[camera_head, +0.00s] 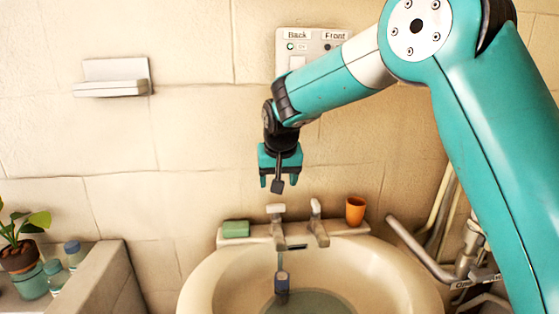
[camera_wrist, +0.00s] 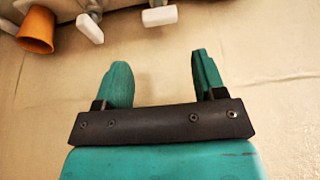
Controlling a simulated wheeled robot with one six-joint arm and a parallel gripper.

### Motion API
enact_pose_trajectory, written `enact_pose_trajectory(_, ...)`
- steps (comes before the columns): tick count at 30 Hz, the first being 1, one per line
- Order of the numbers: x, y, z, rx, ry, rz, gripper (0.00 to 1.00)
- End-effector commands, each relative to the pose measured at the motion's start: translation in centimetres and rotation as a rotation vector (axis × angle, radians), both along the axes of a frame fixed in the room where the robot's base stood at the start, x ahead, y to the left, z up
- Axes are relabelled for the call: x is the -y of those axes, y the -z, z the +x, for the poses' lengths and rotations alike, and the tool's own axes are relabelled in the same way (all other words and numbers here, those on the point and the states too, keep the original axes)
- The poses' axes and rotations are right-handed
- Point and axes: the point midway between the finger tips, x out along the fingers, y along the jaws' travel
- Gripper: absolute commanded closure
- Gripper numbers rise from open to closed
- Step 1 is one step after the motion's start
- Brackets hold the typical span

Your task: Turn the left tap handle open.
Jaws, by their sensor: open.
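The left tap (camera_head: 279,235) stands on the back rim of a cream washbasin, with a pale handle (camera_head: 276,210) on top. In the wrist view the left handle (camera_wrist: 160,15) shows at the top edge. The right tap (camera_head: 318,230) stands beside it, and its pale handle (camera_wrist: 90,28) shows further left in the wrist view. My gripper (camera_head: 278,183) hangs pointing down, just above the left handle and apart from it. In the wrist view my gripper (camera_wrist: 160,68) has its two teal fingers spread with nothing between them.
An orange cup (camera_head: 355,211) stands right of the taps and a green soap bar (camera_head: 236,229) left of them. The washbasin (camera_head: 200,285) holds a small dark blue object (camera_head: 282,282). Pipes (camera_head: 425,255) run at the right. The wall is close behind.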

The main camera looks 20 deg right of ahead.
Motion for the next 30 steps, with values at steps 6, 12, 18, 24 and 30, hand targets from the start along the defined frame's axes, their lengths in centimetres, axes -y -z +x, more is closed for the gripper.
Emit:
enact_pose_trajectory(6, -0.4, -4.5, -1.8, 0.003, 0.0, 0.002, 0.36)
enact_pose_trajectory(12, -0.5, -6.6, -2.7, 0.001, -0.001, 0.0, 0.36)
enact_pose_trajectory(18, -0.5, -6.9, -2.8, -0.001, -0.001, 0.0, 0.36)
enact_pose_trajectory(24, -0.5, -6.9, -2.8, -0.001, 0.0, 0.0, 0.36)
enact_pose_trajectory(30, -0.6, -6.9, -3.5, -0.007, -0.021, 0.002, 0.36)
